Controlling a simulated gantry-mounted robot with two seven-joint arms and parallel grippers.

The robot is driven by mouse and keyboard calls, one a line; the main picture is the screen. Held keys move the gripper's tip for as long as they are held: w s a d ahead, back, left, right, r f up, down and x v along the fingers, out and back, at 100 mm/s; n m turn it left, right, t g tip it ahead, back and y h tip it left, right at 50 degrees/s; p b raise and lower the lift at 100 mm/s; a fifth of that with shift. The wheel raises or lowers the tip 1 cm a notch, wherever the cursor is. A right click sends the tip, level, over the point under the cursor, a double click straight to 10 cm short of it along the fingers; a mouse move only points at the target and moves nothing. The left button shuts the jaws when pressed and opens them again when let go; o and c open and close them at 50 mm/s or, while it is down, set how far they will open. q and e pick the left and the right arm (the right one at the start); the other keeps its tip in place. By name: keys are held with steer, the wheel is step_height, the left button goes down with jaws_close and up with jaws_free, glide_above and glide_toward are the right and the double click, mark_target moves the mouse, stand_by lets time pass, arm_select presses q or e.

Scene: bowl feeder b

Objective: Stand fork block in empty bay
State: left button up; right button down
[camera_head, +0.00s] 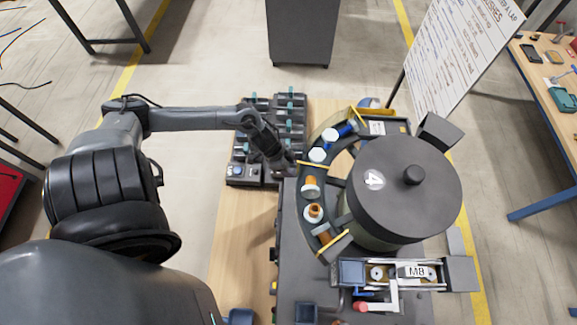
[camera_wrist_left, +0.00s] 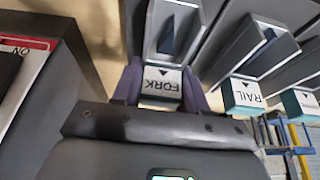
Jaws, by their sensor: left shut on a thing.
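In the left wrist view the fork block (camera_wrist_left: 161,84), with a white FORK label and an arrow, sits between the two purple fingers of my left gripper (camera_wrist_left: 161,92). The gripper is shut on it. A grey channel-shaped part (camera_wrist_left: 172,35) lies just beyond the label; I cannot tell whether it belongs to the block or the bay. In the head view my left gripper (camera_head: 283,163) is at the right side of the dark rack of bays (camera_head: 246,140), near its lower end. The fork block is too small and hidden to make out there. My right gripper is not in view.
A RAIL-labelled teal block (camera_wrist_left: 243,97) stands close to the right of the fork block. The round bowl feeder (camera_head: 405,190), with its curved track (camera_head: 313,160), is close to the right of my gripper. A sign board (camera_head: 465,50) stands behind.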

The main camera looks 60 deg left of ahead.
arm_select(q)
steer(key=o, duration=1.2)
steer(key=shift+f, duration=0.1)
steer(key=p+v, duration=0.5)
steer(key=v, duration=0.7)
steer(key=shift+s, duration=0.1)
